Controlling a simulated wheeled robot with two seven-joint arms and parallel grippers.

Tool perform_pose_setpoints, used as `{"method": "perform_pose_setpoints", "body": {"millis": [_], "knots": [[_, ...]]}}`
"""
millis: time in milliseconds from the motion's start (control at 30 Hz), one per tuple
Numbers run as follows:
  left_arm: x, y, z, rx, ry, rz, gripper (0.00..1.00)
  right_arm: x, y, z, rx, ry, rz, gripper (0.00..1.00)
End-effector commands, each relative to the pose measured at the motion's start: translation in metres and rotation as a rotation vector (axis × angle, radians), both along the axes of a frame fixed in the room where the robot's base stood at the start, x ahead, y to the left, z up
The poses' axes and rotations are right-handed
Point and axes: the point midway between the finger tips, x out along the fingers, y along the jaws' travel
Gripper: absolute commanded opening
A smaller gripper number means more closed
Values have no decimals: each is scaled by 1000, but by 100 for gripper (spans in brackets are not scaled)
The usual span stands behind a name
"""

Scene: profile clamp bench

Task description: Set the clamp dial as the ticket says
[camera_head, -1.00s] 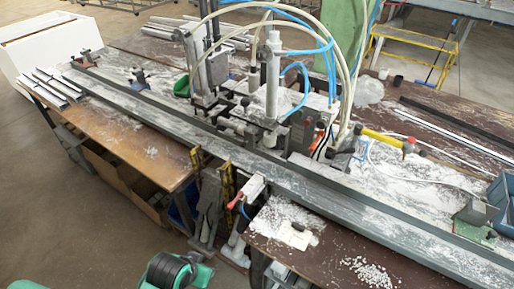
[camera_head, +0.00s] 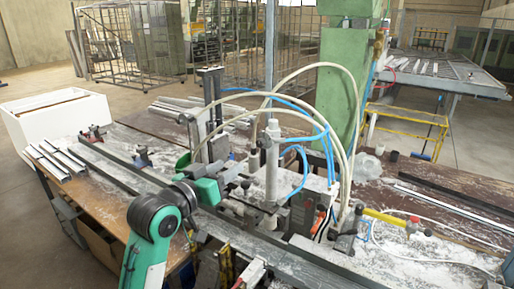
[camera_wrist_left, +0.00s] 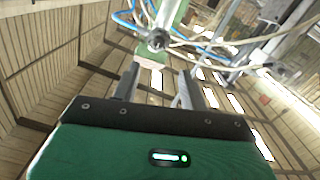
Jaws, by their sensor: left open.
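The clamp machine (camera_head: 272,165) stands mid-bench, with a pale upright cylinder, grey clamp blocks and hoses. My left gripper (camera_head: 238,178) reaches in from the lower left, its green body just in front of the clamp blocks. In the left wrist view its two fingers (camera_wrist_left: 158,82) are apart with nothing between them. A round grey part with a dark centre (camera_wrist_left: 158,40) shows beyond the fingertips; I cannot tell whether it is the dial. I cannot make out a dial scale or a readable ticket. My right gripper is not in view.
A long grey profile rail (camera_head: 125,177) runs along the bench. Blue and cream hoses (camera_head: 352,95) arch over the machine. A dark box with a red-orange handle (camera_head: 320,219) stands right of the cylinder. A green column (camera_head: 345,100) rises behind.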

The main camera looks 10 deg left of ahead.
Motion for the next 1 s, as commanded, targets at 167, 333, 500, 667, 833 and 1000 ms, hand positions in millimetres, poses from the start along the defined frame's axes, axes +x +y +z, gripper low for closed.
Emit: {"method": "perform_pose_setpoints", "body": {"millis": [167, 333, 500, 667, 833, 1000], "knots": [[11, -4, 6, -6, -7, -3, 44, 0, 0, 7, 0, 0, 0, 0], [39, -16, 8, -6, -4, -3, 44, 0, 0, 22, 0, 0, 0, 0], [70, -29, 8, -7, -3, -3, 44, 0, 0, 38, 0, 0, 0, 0], [97, -39, 8, -6, -4, -3, 44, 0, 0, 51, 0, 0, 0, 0], [117, -47, 6, -4, -4, -2, 44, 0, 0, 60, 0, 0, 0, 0], [127, -51, 4, -4, -5, -2, 44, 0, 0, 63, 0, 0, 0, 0]]}}
